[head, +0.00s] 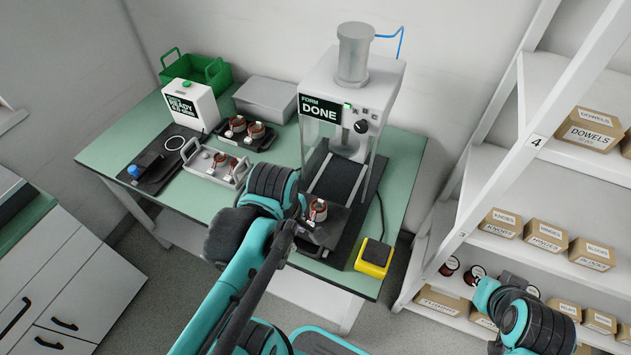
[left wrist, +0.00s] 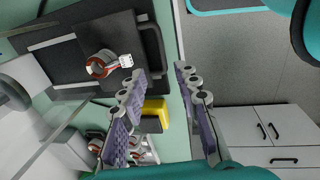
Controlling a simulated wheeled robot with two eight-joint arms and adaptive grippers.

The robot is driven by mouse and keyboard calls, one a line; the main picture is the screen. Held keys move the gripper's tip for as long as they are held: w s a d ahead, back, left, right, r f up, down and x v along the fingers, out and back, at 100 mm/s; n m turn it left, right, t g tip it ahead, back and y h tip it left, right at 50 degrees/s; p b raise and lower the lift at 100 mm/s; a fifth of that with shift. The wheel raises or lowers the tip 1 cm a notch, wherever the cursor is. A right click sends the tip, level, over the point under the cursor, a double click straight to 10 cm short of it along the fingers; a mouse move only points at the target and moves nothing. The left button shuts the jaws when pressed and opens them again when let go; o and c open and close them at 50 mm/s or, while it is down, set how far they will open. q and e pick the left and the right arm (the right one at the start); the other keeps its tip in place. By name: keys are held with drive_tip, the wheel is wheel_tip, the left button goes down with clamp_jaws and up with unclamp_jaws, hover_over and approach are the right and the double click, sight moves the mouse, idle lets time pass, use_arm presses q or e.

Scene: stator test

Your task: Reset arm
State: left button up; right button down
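My left gripper shows best in the left wrist view (left wrist: 163,73), where its two fingers are spread with nothing between them. It is above the table's front edge. A copper-wound stator (head: 318,210) with a white connector sits on the dark plate in front of the forming press (head: 352,90), whose sign reads "FORM DONE". The stator also shows in the left wrist view (left wrist: 101,66), left of the fingers and apart from them. In the head view my left arm hides part of the table. My right forearm is at the lower right; its gripper cannot be made out.
A yellow button box (head: 373,257) stands at the table's front right. A grey tray (head: 213,170) and a black tray (head: 262,143) hold stators at the left. Shelves (head: 560,185) with cardboard boxes are close to my right arm.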

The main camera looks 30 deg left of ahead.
use_arm(q)
drive_tip(key=w+d+r+m+t, duration=0.3)
drive_tip(key=w+d+m+t, duration=0.1)
drive_tip(key=m, duration=1.4)
drive_tip(key=shift+w+d+r+m+t, duration=0.2)
drive_tip(key=shift+w+r+m+t, duration=0.3)
drive_tip(key=shift+w, duration=0.6)
drive_tip(key=shift+f, duration=0.2)
